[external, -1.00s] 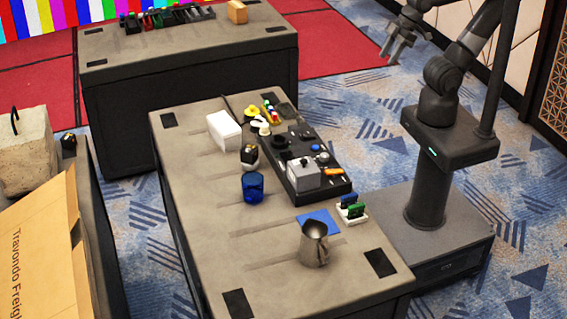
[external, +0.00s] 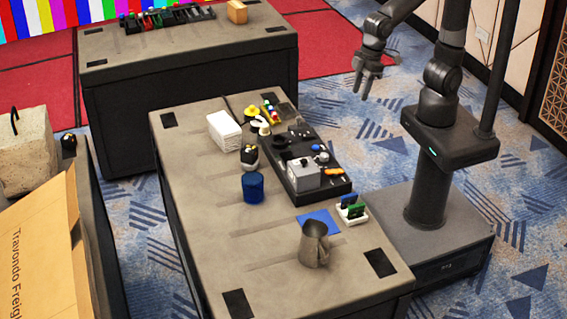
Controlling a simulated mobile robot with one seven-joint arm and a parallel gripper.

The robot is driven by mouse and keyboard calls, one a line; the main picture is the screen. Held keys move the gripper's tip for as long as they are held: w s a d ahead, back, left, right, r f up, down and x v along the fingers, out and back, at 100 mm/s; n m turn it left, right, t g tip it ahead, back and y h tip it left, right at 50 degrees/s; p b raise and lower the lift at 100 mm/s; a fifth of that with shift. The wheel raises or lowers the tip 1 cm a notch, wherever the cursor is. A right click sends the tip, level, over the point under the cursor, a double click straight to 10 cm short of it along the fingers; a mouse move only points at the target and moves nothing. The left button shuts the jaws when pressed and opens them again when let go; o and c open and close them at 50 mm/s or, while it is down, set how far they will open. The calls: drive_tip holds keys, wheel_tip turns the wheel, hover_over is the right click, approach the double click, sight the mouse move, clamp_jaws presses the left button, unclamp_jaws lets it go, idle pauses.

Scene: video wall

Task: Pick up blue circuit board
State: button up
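A small white rack (external: 345,217) stands near the right edge of the near table. Thin upright pieces sit in it, a green one (external: 355,211) in front and a dark blue one (external: 353,199) behind; they are too small to identify surely as circuit boards. A flat blue square (external: 319,223) lies on the tabletop just left of the rack. My gripper (external: 361,91) hangs in the air behind and above the rack, well apart from it, fingers pointing down. Its fingers look spread with nothing between them.
A metal pitcher (external: 313,246) stands close in front of the blue square. A blue cup (external: 253,187), white stack (external: 225,131) and black tray (external: 339,187) with a grey box (external: 304,175) share the table (external: 205,215). The front left tabletop is clear.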

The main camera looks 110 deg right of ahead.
drive_tip(key=w+a+f+g, duration=0.1)
drive_tip(key=w+a+f, duration=0.5)
drive_tip(key=a+f, duration=0.15)
drive_tip(key=g, duration=0.2)
hover_over(350, 195)
wheel_tip(350, 195, down, 11)
drive_tip(key=shift+h, duration=0.3)
wheel_tip(350, 195, down, 11)
drive_tip(key=shift+r, duration=0.1)
clamp_jaws()
